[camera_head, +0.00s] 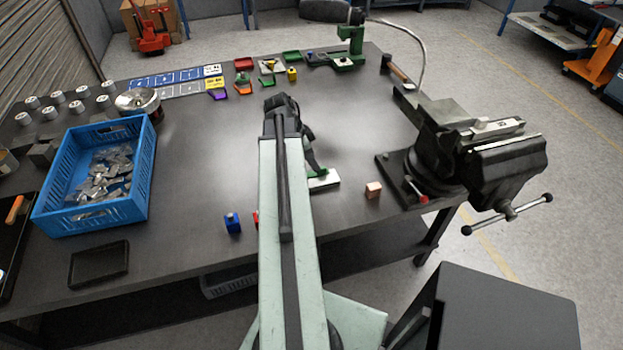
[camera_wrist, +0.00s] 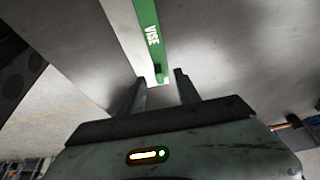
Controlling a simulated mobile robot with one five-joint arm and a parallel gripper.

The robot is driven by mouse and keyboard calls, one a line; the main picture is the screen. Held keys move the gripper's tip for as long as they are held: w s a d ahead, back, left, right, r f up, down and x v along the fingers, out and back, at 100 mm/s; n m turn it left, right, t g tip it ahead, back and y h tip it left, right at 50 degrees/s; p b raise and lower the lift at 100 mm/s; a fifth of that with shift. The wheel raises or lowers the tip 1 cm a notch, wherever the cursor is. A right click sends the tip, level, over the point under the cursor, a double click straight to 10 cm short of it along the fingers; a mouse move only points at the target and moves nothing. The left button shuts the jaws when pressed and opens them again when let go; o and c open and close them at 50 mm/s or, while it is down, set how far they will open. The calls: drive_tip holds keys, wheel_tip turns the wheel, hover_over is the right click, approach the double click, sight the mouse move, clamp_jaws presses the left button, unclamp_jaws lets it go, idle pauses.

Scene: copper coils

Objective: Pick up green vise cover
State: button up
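The green vise cover (camera_head: 324,180) lies on the table just right of my arm in the head view, its left part hidden behind the arm. In the wrist view the cover (camera_wrist: 148,32) shows a white side and a green side lettered "VISE", running from the top edge down to between my fingertips. My gripper (camera_wrist: 160,77) is open, with one finger on each side of the cover's near end and a visible gap on both sides. In the head view my gripper (camera_head: 314,165) is at the cover, partly hidden by the arm.
A wooden cube (camera_head: 373,190) lies right of the cover, and a black vise (camera_head: 440,160) stands at the table's right edge. A blue block (camera_head: 232,223) and a blue crate (camera_head: 60,222) of metal parts are to the left. The table (camera_head: 205,160) between crate and arm is clear.

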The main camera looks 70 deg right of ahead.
drive_tip(key=b+x, duration=0.4)
drive_tip(key=x, duration=0.1)
drive_tip(key=shift+s+f+b, duration=0.1)
drive_tip(key=shift+s+b, duration=0.15)
drive_tip(key=shift+b, duration=0.15)
drive_tip(key=shift+r, duration=0.2)
clamp_jaws()
wheel_tip(320, 180, up, 10)
drive_tip(key=p, duration=1)
